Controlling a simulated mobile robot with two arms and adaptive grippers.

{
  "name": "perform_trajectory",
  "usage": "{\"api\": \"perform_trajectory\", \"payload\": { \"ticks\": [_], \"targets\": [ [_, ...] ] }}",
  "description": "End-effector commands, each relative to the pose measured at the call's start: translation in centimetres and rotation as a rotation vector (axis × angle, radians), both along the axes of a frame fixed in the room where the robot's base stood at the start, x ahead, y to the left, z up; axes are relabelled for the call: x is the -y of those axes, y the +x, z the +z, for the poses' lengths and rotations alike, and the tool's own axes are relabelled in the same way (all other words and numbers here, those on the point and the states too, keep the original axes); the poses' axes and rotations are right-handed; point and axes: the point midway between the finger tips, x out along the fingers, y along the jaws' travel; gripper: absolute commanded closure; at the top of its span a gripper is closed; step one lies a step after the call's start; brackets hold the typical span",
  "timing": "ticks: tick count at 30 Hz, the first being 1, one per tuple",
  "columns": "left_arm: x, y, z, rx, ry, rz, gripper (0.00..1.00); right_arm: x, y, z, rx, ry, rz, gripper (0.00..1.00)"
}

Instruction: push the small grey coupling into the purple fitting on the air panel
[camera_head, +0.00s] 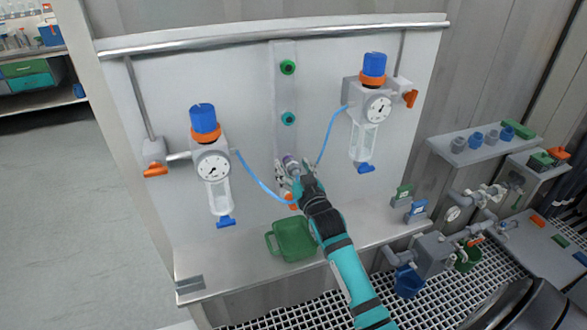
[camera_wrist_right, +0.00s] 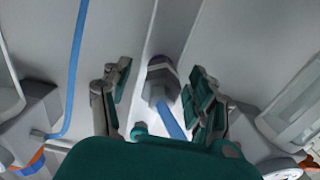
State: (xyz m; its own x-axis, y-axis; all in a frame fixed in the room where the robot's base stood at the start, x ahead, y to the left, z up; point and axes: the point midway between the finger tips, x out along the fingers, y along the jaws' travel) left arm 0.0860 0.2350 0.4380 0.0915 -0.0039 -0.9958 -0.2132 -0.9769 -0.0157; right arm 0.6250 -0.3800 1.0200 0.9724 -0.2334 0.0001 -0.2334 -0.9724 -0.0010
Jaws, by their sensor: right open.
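The air panel (camera_head: 250,110) carries a pale vertical strip with a purple fitting (camera_head: 288,160) low on it, partly covered by my right gripper. My right gripper (camera_head: 288,172) is at this fitting. In the right wrist view its fingers (camera_wrist_right: 160,95) stand open. Between them is the small grey coupling (camera_wrist_right: 160,70), hexagonal, with a blue hose (camera_wrist_right: 171,120) running from it toward me. The fingers are apart from it on both sides. The coupling is against the strip at the fitting; how deep it sits I cannot tell. My left gripper is not in view.
A green fitting (camera_head: 288,67) and a teal fitting (camera_head: 288,118) sit higher on the strip. Gauge units stand left (camera_head: 212,168) and right (camera_head: 378,107), with blue hoses to the middle. A green tray (camera_head: 293,240) is on the shelf (camera_head: 225,265) below.

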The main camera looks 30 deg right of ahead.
Motion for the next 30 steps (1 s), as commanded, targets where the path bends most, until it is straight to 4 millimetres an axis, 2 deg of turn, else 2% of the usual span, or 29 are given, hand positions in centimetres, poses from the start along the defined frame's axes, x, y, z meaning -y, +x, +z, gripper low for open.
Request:
{"api": "perform_trajectory", "payload": {
  "ticks": [5,8,15,21,25,30],
  "targets": [
    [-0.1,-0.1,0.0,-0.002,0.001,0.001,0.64,-0.1,-0.4,-0.1,-0.002,0.000,0.000,0.40],
    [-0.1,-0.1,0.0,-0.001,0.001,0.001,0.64,-0.4,-1.6,-0.2,-0.002,0.001,0.000,0.40],
    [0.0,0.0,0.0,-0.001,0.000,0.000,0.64,-1.6,-6.6,-0.2,-0.004,0.001,0.000,0.40],
    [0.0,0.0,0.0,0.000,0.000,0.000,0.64,-2.4,-10.0,-0.1,-0.003,0.001,0.000,0.40],
    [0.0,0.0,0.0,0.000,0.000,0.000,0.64,-2.7,-11.3,-0.1,-0.001,0.000,0.000,0.40],
    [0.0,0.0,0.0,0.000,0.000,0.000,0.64,-2.8,-11.7,0.0,0.000,0.000,0.000,0.40]
  ]
}}
